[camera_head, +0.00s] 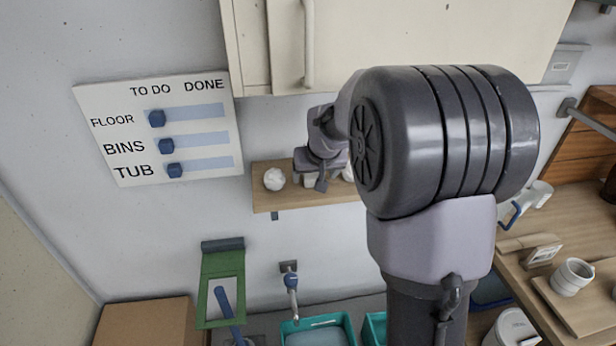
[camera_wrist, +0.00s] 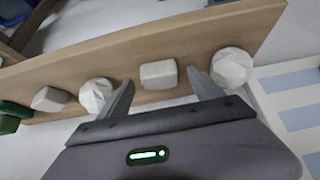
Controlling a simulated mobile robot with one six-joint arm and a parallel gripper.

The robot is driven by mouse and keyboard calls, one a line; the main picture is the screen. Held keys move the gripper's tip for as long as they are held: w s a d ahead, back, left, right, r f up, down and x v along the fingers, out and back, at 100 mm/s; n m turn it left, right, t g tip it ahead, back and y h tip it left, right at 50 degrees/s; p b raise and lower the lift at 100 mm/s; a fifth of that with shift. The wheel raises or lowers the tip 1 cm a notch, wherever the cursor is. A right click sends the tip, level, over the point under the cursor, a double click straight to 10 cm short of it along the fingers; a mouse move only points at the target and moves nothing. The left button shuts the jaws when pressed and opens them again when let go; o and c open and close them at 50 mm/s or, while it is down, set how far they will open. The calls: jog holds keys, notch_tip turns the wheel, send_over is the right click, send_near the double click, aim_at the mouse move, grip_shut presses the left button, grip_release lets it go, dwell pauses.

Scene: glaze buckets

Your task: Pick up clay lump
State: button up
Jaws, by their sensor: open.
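Several pale lumps sit in a row on the wooden shelf; I cannot tell which one is the clay lump. In the wrist view, a blocky pale lump (camera_wrist: 158,74) lies between the fingertips of my gripper (camera_wrist: 160,82), with visible space on both sides. A rounded, faceted white lump (camera_wrist: 231,67) is just right of the right finger, and another (camera_wrist: 95,95) is beside the left finger. My gripper (camera_head: 322,182) is open and empty at the shelf in the head view, partly hiding the lumps. One white lump (camera_head: 274,179) shows clearly at its left.
The wooden shelf (camera_head: 262,199) is narrow and fixed to the wall below a cabinet (camera_head: 400,45). A further block (camera_wrist: 50,98) and a dark green object (camera_wrist: 10,118) sit along it. A to-do board (camera_head: 130,130) hangs at left; a tap (camera_head: 291,282) is below.

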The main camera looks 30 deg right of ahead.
jog(key=shift+w+f, duration=0.2)
jog(key=shift+f, duration=0.1)
jog(key=shift+s+r, duration=0.15)
jog(key=c, duration=1.5)
